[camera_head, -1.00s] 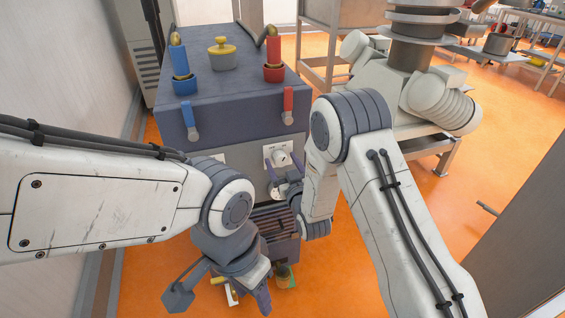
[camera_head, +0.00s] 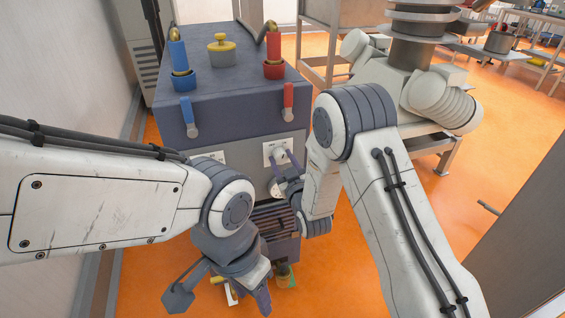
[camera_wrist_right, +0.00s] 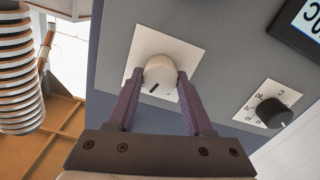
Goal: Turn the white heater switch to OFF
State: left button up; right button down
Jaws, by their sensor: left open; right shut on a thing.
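The white heater switch (camera_wrist_right: 160,73) is a round knob with a short dark mark, on a white plate (camera_wrist_right: 187,57) on the machine's front. In the right wrist view the mark points down and slightly left; no OFF lettering is legible. My right gripper (camera_wrist_right: 157,80) is shut on the knob, one purple finger on each side. In the head view this right gripper (camera_head: 281,160) reaches the plate (camera_head: 268,153), and its fingers largely hide the knob. My left gripper (camera_head: 220,296) is open and empty, low in front of the machine, pointing down.
A black temperature dial (camera_wrist_right: 271,112) and a dark display (camera_wrist_right: 309,18) sit beside the switch. The machine (camera_head: 232,88) carries a blue lever (camera_head: 188,112), a red lever (camera_head: 288,98) and a yellow-handled lid (camera_head: 221,47). A grey wall (camera_head: 95,100) stands close on the left.

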jog(key=n+b, duration=0.2)
jog(key=n, duration=0.3)
jog(key=shift+f+b, duration=0.15)
jog(key=shift+b, duration=0.2)
jog(key=shift+n+b, duration=0.95)
jog(key=shift+n, duration=1.35)
jog(key=shift+c, duration=1.5)
grip_release()
